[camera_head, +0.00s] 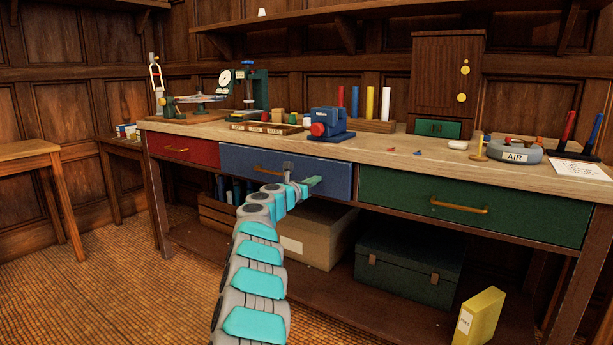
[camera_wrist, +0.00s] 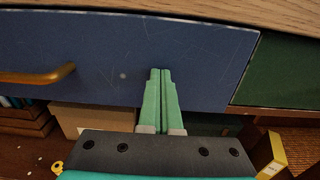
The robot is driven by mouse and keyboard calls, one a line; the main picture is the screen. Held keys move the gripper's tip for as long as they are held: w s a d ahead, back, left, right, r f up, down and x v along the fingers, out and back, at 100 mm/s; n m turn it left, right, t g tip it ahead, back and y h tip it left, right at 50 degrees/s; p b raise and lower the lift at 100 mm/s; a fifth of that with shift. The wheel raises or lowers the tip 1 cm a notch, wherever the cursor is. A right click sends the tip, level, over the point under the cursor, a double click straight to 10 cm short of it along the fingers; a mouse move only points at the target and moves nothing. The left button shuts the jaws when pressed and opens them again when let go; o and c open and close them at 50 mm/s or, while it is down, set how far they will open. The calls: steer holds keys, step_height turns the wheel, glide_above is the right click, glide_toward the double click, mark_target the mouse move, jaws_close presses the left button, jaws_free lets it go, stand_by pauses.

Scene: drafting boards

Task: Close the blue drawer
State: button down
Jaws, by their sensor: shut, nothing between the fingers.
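The blue drawer (camera_head: 330,178) is in the middle of the workbench front, between a red and a green drawer. Its front fills much of the wrist view (camera_wrist: 100,50). It looks nearly flush under the bench top; a small gap is hard to judge. Its brass handle (camera_head: 268,171) is also at the left in the wrist view (camera_wrist: 40,76). My gripper (camera_head: 316,181) is shut and empty, with its green fingers side by side in the wrist view (camera_wrist: 160,72). The fingertips point at the drawer front, right of the handle. I cannot tell whether they touch it.
The red drawer (camera_head: 185,149) is at the left and the green drawer (camera_head: 480,205) at the right. A cardboard box (camera_head: 310,235) and a dark green chest (camera_head: 405,265) sit on the shelf below. A yellow binder (camera_head: 480,317) stands in front. A blue vise (camera_head: 330,125) stands on the bench.

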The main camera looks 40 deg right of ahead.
steer(key=p+x, duration=0.1)
steer(key=x, duration=0.2)
steer(key=shift+r+p, duration=0.15)
steer(key=shift+p, duration=0.25)
steer(key=shift+r, duration=0.2)
steer(key=b+v, duration=0.8)
steer(key=v, duration=0.6)
steer(key=shift+a+f, duration=0.2)
steer(key=shift+f, duration=0.15)
